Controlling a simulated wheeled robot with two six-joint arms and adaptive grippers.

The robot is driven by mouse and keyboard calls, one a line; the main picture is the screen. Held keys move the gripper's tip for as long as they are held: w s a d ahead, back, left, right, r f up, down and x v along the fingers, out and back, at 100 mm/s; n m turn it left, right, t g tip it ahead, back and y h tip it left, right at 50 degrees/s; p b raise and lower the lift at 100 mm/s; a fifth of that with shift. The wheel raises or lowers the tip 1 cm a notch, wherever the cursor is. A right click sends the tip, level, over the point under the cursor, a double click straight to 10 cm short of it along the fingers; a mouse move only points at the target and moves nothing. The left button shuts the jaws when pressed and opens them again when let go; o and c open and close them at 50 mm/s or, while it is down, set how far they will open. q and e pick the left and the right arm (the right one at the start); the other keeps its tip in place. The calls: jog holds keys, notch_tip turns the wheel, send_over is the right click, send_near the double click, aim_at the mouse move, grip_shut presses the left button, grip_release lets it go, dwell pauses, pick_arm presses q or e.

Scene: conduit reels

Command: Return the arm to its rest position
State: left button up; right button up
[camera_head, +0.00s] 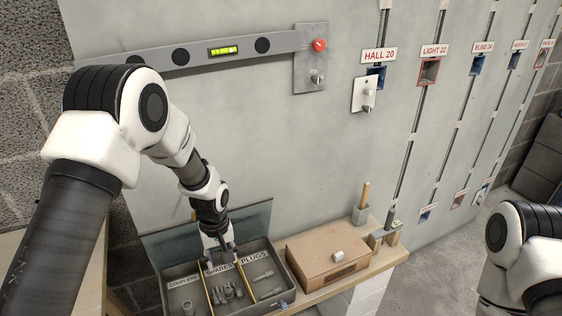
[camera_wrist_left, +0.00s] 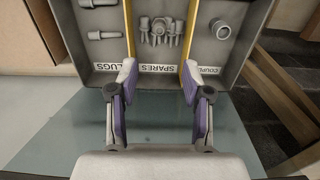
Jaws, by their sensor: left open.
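My left gripper (camera_head: 221,262) hangs over the back edge of an open grey sorting box (camera_head: 178,284) with compartments labelled COUPLERS, SPARES and PLUGS. In the left wrist view my left gripper (camera_wrist_left: 158,82) has its two purple-padded fingers apart with nothing between them. Its fingertips are near the SPARES label (camera_wrist_left: 162,68). The SPARES compartment holds several grey fittings (camera_wrist_left: 160,30). My right arm (camera_head: 520,255) shows at the right edge, and its gripper is out of the picture.
A cardboard box (camera_head: 328,252) stands on the wooden bench (camera_head: 382,262), right of the sorting box. A wooden-handled tool in a holder (camera_head: 361,208) stands behind it. The wall (camera_head: 260,130) carries a spirit level (camera_head: 220,51), a switch plate (camera_head: 311,58) and labelled boxes.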

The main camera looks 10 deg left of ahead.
pick_arm(q)
jog(key=s+f+m+p, duration=0.2)
jog(key=s+f, duration=0.3)
jog(key=s, duration=0.9)
jog(key=s+d+f+m+p, duration=0.1)
jog(key=s+f+m, duration=0.4)
jog(key=s, duration=0.9)
jog(key=shift+s+d+f+p, duration=0.15)
jog(key=shift+s+f+p, duration=0.05)
jog(key=shift+f+p, duration=0.4)
